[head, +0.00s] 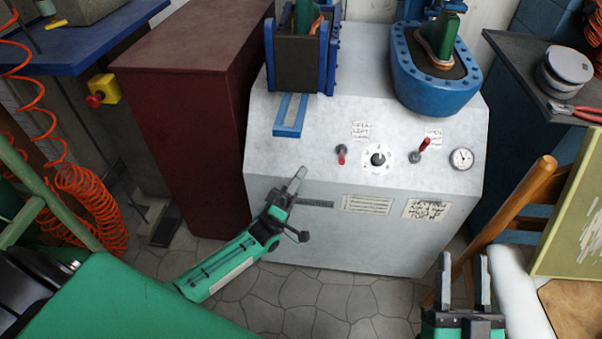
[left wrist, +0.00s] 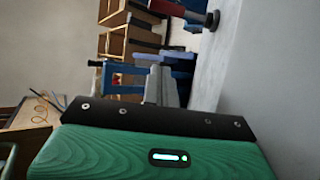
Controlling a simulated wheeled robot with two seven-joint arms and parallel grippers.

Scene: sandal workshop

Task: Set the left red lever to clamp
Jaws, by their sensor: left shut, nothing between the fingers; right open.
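The left red lever (head: 341,156) sits on the sloped front panel of the grey-white machine (head: 290,145); its red grip points down from its dark pivot. A second red lever (head: 421,147), at right, tilts up to the right. My left gripper (head: 298,178) is shut and empty, in front of the panel, left of and below the left lever, apart from it. My right gripper (head: 465,262) is open and empty at the lower right.
A round dial (head: 378,159) stands between the levers and a gauge (head: 462,158) at the far right. Two blue-framed presses (head: 438,82) (head: 300,60) stand on top. A blue bracket (head: 289,118) lies left. A wooden chair (head: 520,205) stands near my right gripper.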

